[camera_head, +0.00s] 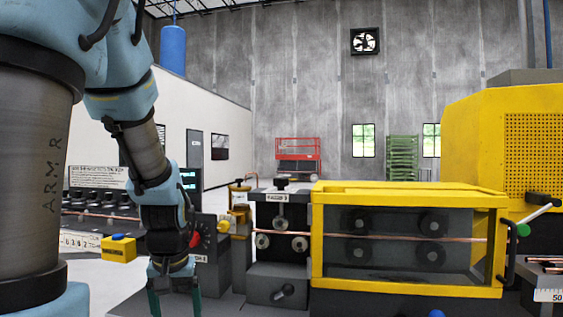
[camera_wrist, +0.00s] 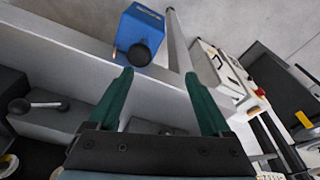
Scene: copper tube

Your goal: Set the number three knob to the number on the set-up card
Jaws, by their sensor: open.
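My gripper (camera_head: 174,296) points down at the lower left of the head view, with its two dark green fingers apart and nothing between them. In the wrist view my gripper (camera_wrist: 159,82) is also open and empty. A white printed panel (camera_head: 98,172), possibly the set-up card, stands at the far left; its text is too small to read. A row of dark knob-like parts (camera_head: 100,197) sits below it, partly behind my arm. I cannot tell which is number three. A black knob (camera_wrist: 140,55) on a blue box (camera_wrist: 139,26) lies beyond the fingertips in the wrist view.
A yellow-framed guard (camera_head: 408,283) with rollers and a copper tube stands at the right. Left of it is a dark roller stand (camera_head: 280,243) with a black top knob (camera_head: 281,183). A red button (camera_head: 195,240) is close beside my wrist. A lever handle (camera_wrist: 38,105) lies left.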

